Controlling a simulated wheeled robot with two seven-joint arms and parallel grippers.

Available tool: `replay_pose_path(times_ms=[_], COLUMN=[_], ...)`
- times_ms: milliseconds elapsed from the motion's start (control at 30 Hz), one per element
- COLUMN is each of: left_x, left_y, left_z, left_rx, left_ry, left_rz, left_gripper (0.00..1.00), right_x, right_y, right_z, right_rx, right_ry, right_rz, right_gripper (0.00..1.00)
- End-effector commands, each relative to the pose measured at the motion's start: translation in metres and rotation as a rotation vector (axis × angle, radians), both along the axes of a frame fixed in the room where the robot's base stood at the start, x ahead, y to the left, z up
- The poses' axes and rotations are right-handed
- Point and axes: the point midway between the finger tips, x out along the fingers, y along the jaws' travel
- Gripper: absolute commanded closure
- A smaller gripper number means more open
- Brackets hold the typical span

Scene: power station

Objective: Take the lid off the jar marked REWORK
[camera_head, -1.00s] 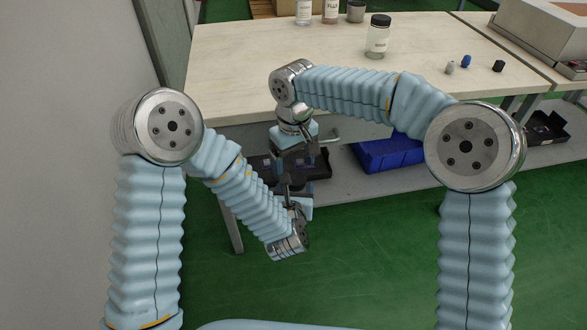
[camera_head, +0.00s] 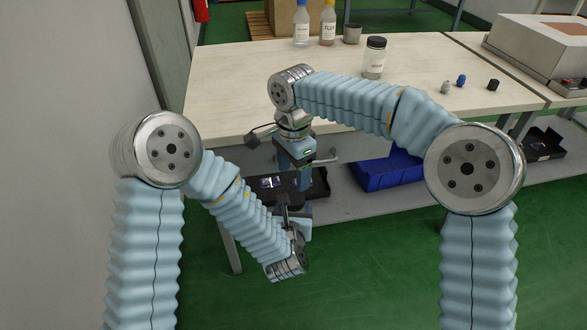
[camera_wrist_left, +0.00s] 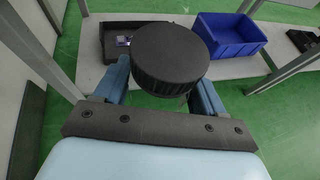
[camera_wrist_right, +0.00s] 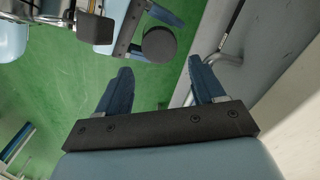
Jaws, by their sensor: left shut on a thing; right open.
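My left gripper (camera_wrist_left: 165,95) is shut on a round black ribbed lid (camera_wrist_left: 170,58). I cannot tell whether a jar is under it. The lid also shows in the right wrist view (camera_wrist_right: 160,44). My right gripper (camera_wrist_right: 160,80) is open and empty, apart from the lid. In the head view my right gripper (camera_head: 297,160) points down before the table's front edge, above my left gripper (camera_head: 290,207). A clear jar (camera_head: 374,60) with a dark top stands upright on the table; its label is too small to read.
Two bottles (camera_head: 301,28) (camera_head: 327,27) and a grey cup (camera_head: 352,34) stand at the table's back edge. Several small pieces (camera_head: 461,81) lie on the right. A blue bin (camera_head: 385,172) and a black tray (camera_head: 318,184) are on the lower shelf.

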Motion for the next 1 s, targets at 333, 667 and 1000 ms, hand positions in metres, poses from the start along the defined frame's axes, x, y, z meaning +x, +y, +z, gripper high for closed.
replay_pose_path(times_ms=[333, 667, 1000], left_x=[0.0, 0.0, 0.0], left_y=[0.0, 0.0, 0.0], left_z=[0.0, 0.0, 0.0], left_rx=[0.0, 0.0, 0.0], left_ry=[-0.001, -0.001, -0.001], left_rz=[0.0, 0.0, 0.0], left_gripper=[1.0, 1.0, 1.0], right_x=[-0.001, -0.001, 0.0], right_y=[0.0, 0.0, 0.0], right_z=[-0.054, -0.077, -0.077], right_rx=[-0.002, -0.001, -0.001], right_ry=[0.005, 0.002, 0.001], right_rz=[-0.008, -0.008, -0.008], right_gripper=[0.32, 0.32, 0.56])
